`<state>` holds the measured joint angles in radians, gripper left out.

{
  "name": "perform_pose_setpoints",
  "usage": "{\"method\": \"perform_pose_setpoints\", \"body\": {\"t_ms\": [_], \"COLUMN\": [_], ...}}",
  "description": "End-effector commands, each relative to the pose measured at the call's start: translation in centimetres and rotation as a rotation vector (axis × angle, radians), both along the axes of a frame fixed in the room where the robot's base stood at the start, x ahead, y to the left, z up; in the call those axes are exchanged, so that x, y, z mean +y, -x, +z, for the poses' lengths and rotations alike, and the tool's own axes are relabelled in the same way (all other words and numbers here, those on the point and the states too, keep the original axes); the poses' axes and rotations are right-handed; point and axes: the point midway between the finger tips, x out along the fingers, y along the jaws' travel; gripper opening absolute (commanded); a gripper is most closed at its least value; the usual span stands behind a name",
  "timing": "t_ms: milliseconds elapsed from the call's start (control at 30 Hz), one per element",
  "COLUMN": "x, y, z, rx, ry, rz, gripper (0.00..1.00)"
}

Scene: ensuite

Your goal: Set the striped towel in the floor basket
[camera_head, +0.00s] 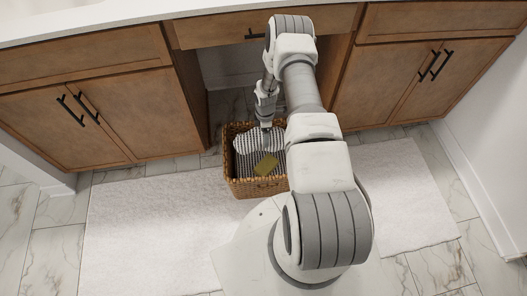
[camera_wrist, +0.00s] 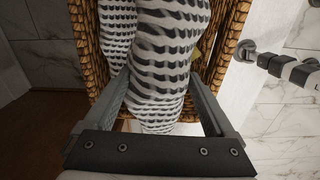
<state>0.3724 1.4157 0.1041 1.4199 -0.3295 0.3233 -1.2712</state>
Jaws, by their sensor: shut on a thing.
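The striped towel (camera_head: 248,141) is black and white and bunched, at the top of the wicker floor basket (camera_head: 233,176) in the head view. In the wrist view the towel (camera_wrist: 165,60) lies between the fingers of my gripper (camera_wrist: 160,90), which is shut on it. The wicker rim (camera_wrist: 222,45) shows behind the towel on both sides. My gripper (camera_head: 266,127) is over the back part of the basket. I cannot tell whether the towel rests on the basket's bottom.
A yellow-green item (camera_head: 266,165) is in the basket's front part, on something striped. A white countertop (camera_head: 100,20) runs above. My arm hides the basket's right side.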

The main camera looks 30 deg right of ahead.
Motion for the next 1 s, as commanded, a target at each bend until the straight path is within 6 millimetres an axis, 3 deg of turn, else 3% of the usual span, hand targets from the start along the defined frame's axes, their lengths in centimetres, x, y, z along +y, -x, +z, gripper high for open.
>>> {"method": "perform_pose_setpoints", "body": {"t_ms": [100,367,533,1000], "x": [0.1,0.1,0.1,0.1], "y": [0.0,0.0,0.1,0.0], "z": [-2.7,-4.8,-7.4,-8.2], "rx": [0.0,0.0,0.0,-0.001], "ry": [0.0,0.0,0.0,0.0], "rz": [-0.001,-0.002,-0.003,-0.003], "gripper": [0.19,0.19,0.19,0.19]}}
